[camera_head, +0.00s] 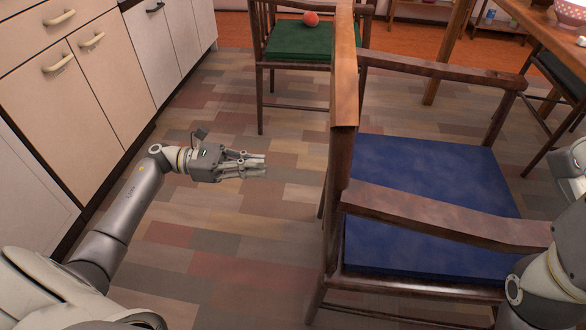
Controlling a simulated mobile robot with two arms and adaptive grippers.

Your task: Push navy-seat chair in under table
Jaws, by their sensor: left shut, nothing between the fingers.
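The navy-seat chair (425,185) stands close in front of me, right of centre, with its wooden back on the left side and its seat facing right. The wooden table (545,28) is at the upper right, apart from the chair. My left gripper (262,166) is shut and empty, left of the chair's back, pointing right toward it with a gap between. My right arm comes in at the right edge by the chair's near armrest; its gripper is not visible.
A green-seat chair (298,42) with a round red object (311,19) on it stands further back. Cabinets (85,75) line the left side. Another dark-seat chair (562,75) is by the table. The tiled floor between the cabinets and the navy-seat chair is clear.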

